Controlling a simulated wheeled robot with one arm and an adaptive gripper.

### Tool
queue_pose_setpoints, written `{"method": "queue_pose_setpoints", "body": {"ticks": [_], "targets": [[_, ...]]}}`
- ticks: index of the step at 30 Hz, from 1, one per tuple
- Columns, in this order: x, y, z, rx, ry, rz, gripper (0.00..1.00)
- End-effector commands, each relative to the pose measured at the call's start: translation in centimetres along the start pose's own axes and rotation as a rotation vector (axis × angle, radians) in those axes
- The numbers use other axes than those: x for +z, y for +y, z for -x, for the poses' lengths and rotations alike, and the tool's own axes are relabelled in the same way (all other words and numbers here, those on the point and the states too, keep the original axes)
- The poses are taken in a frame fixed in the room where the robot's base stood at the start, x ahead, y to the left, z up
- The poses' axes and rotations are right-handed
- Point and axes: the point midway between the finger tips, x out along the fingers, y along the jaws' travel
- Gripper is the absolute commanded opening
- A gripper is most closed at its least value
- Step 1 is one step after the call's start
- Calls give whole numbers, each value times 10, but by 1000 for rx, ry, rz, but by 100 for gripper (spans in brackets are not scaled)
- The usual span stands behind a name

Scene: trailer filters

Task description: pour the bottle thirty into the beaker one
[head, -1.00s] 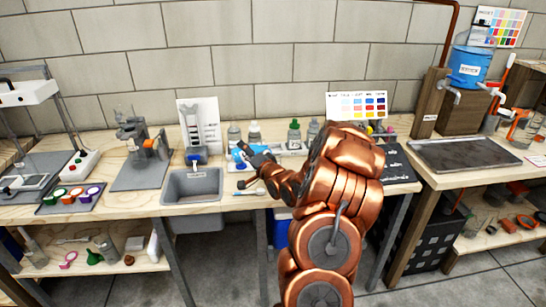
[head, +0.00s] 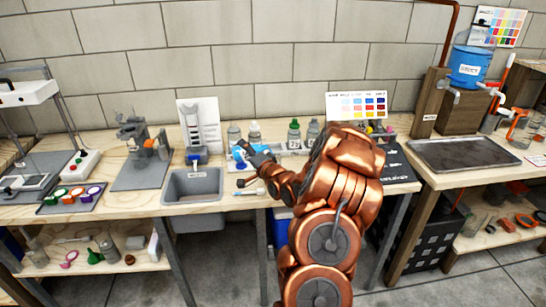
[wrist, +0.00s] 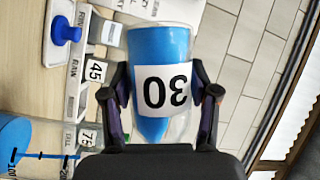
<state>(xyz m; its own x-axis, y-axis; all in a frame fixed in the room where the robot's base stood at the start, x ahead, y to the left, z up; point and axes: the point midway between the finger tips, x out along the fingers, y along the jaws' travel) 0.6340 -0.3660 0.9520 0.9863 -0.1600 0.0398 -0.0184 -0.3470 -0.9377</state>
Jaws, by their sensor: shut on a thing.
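The bottle thirty (wrist: 162,85) fills the middle of the wrist view, with a white label reading 30 upside down and blue liquid inside. My gripper (wrist: 165,95) is shut on it, one finger on each side. The bottle is strongly tilted relative to the bench, and its liquid surface is slanted. At the lower left of the wrist view, a clear vessel with volume marks and blue contents (wrist: 14,140) is partly cut off; it looks like the beaker one. In the head view my gripper (head: 250,165) is over the bench, right of the sink; blue shows beside it, too small to separate bottle from beaker.
A rack with labels such as 45 and 75 (wrist: 95,72) runs beside the held bottle. Several bottles (head: 293,132) stand at the back of the bench. The grey sink (head: 192,186) is to the left. A colour chart (head: 357,106) stands behind.

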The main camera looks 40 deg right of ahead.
Motion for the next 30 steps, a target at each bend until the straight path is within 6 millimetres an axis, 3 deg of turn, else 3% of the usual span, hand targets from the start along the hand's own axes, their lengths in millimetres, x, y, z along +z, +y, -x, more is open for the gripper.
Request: {"method": "queue_pose_setpoints", "body": {"ticks": [30], "targets": [[-5,-4,1,-27,13,-54,4]]}}
